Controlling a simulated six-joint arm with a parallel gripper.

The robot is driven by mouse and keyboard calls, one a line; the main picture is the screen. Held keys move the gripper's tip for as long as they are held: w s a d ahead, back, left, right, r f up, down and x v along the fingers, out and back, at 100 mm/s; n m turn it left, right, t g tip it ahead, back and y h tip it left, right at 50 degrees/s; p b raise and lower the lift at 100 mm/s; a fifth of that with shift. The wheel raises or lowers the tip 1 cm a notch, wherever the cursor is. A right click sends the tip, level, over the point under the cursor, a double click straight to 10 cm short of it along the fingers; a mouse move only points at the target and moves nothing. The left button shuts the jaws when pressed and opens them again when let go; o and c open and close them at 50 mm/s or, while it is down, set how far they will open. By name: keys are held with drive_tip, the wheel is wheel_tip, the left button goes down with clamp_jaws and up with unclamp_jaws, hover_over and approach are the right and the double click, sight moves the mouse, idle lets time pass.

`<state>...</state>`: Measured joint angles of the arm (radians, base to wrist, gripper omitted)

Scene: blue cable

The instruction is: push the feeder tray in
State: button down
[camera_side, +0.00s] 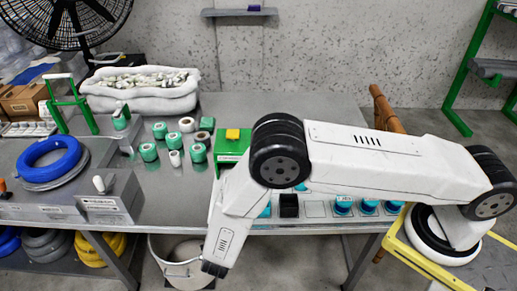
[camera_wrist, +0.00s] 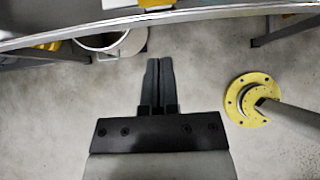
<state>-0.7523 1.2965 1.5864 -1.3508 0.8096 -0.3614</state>
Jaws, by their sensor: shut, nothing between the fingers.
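My gripper (camera_wrist: 158,62) is shut and empty in the wrist view, its two dark fingers together over the bare floor in front of the table edge. In the side view its fingertips do not show clearly; my forearm hangs down at the table's front edge. No part is clearly marked as the feeder tray. A green box (camera_side: 232,150) with a yellow block (camera_side: 232,134) on top stands mid-table, partly behind my arm. A flat strip with square places (camera_side: 315,209) lies along the front edge, holding several blue-teal pieces; my arm hides its left part.
A blue cable coil (camera_side: 48,160) lies on a grey unit at the left. Several green-and-white spools (camera_side: 149,152) stand mid-table. A white bucket (camera_side: 182,274) stands on the floor below the front edge. A yellow round flange (camera_wrist: 247,110) is right of my gripper.

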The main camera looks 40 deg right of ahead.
drive_tip(key=w+d+f, duration=0.2)
drive_tip(key=w+d, duration=0.2)
drive_tip(key=shift+w+d, duration=0.15)
drive_tip(key=shift+w+d, duration=0.1)
idle(0.4)
drive_tip(key=w+d, duration=0.9)
drive_tip(key=shift+f, duration=0.1)
drive_tip(key=shift+w+d, duration=0.35)
drive_tip(key=shift+d, duration=0.05)
drive_tip(key=s+a, duration=0.3)
drive_tip(key=shift+s+a+r, duration=0.2)
drive_tip(key=shift+a+r, duration=0.1)
drive_tip(key=shift+a, duration=0.1)
drive_tip(key=v, duration=0.9)
drive_tip(key=shift+s, duration=0.2)
